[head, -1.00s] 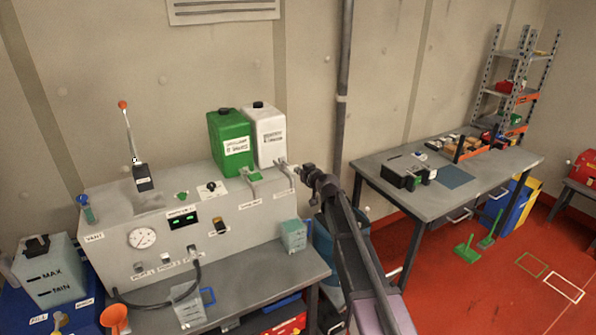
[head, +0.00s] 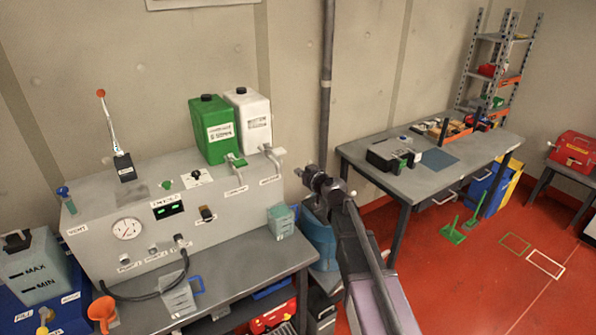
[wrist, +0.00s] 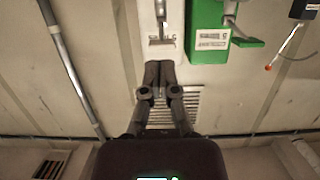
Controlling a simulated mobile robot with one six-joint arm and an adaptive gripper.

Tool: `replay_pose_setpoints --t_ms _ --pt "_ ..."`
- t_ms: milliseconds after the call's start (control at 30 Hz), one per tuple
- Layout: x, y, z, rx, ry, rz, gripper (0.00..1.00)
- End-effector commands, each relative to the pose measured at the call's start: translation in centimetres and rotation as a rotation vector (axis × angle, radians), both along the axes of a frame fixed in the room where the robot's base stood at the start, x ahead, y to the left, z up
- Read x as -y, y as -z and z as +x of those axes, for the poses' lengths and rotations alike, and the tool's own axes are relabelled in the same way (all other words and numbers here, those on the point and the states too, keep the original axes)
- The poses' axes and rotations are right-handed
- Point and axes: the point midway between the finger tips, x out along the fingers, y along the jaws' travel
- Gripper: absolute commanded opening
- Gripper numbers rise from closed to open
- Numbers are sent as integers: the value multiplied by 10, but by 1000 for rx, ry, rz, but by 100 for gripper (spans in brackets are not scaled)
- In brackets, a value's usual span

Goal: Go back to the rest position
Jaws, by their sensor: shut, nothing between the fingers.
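My gripper (wrist: 160,66) shows in the wrist view with its two dark fingers together and nothing between them. A green container (wrist: 206,32) with a white label is beyond it, to the upper right, apart from the fingers. In the head view my dark arm (head: 362,245) rises from the lower right, its upper end in front of the wall between the two benches. It appears clear of the benches, and I cannot make out the fingers there.
The left bench (head: 262,260) carries a grey gauge panel (head: 100,235), a green can (head: 213,130) and a white can (head: 250,118). A grey table (head: 400,180) with tools stands right. A vertical pipe (head: 326,90) runs behind my arm. Red floor (head: 460,290) is open at right.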

Motion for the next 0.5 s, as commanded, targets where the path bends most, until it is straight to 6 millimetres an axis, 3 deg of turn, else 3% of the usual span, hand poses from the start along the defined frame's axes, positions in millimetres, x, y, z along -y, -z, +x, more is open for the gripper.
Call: replay_pose_setpoints --t_ms 300,500 --pt "0 2 -1 -4 -2 -1 0" --pt "5 25 -20 -75 -34 -19 0"
